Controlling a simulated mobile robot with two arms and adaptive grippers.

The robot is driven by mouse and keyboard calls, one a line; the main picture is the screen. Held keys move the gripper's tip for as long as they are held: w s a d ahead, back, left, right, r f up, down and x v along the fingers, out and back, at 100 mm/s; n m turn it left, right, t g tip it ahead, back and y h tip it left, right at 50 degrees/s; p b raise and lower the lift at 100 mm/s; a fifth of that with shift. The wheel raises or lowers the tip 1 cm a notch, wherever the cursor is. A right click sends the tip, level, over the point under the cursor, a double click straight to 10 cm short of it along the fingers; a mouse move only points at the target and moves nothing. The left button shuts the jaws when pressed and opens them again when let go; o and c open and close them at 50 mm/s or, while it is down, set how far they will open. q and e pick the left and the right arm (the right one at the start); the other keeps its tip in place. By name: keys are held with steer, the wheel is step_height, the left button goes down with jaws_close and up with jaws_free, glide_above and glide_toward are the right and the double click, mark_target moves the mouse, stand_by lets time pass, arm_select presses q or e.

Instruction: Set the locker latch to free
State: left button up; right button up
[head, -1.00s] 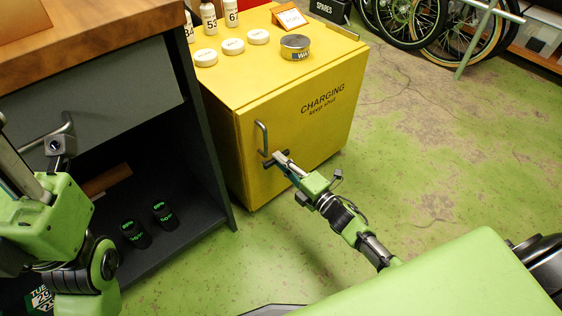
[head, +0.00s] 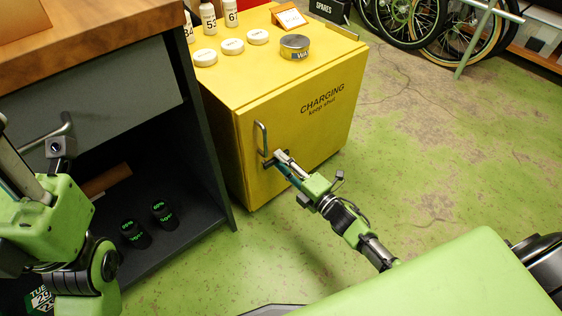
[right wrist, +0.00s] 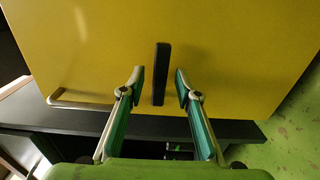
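The yellow locker (head: 290,125) stands shut, marked "CHARGING keep shut". Its latch is a dark bar (head: 268,163) on the door just below the handle; in the right wrist view the latch (right wrist: 161,73) lies across the handle's direction, so it is level on the door. My right gripper (head: 281,163) is at the latch. In the right wrist view my right gripper (right wrist: 158,80) is open, one finger on each side of the bar, with a gap on both sides. My left gripper (head: 22,175) is at the left edge, only partly visible; its opening cannot be told.
The metal door handle (head: 261,139) is close to the latch. A dark workbench (head: 205,130) with a wooden top stands close on the left. The green floor to the right is clear up to the bicycles.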

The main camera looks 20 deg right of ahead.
steer(key=v, duration=1.1)
steer(key=shift+s, duration=0.15)
